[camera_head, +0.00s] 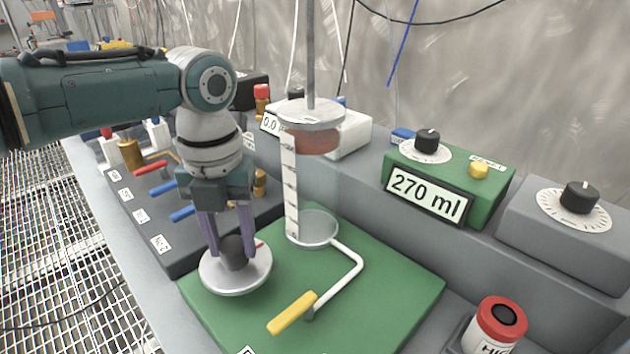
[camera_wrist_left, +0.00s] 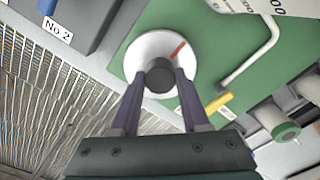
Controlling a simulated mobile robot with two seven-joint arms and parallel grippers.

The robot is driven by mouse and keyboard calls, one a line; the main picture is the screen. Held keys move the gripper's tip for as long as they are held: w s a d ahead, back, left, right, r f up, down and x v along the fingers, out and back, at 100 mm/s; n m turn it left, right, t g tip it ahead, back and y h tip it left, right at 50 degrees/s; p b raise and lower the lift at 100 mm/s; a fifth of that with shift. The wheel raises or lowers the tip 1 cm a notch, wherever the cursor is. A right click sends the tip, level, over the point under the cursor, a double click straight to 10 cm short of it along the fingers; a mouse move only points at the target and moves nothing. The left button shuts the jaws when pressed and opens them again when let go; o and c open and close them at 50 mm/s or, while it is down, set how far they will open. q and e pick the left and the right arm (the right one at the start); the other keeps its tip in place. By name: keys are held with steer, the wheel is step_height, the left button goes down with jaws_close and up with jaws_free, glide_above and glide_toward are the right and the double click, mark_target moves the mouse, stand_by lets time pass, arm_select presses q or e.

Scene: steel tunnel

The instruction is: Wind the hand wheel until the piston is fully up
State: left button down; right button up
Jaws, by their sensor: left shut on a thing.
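The hand wheel (camera_head: 236,284) is a pale round disc with a dark central knob and a red mark, at the front left of the green base plate. My left gripper (camera_head: 233,248) points down from above, shut on the dark knob. The wrist view also shows the wheel (camera_wrist_left: 143,50) and the knob (camera_wrist_left: 159,78) between the fingers; the red mark points to its upper right there. A clear cylinder (camera_head: 318,190) with a scale strip stands behind the wheel. A reddish piston (camera_head: 316,142) shows high in it, close under the metal cap (camera_head: 311,113). My right gripper is not seen.
A bent white pipe (camera_head: 352,268) with a yellow lever (camera_head: 292,313) lies right of the wheel. A display (camera_head: 427,194) reads 270 ml. A red-capped container (camera_head: 500,320) stands front right. A dark panel with red and blue levers (camera_head: 165,205) is at left.

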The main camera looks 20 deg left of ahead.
mark_target(232, 244)
arm_select(q)
steer(key=shift+d+r, duration=0.1)
steer(key=shift+c, duration=1.9)
jaws_free()
step_height(232, 244, up, 10)
steer(key=p, duration=0.1)
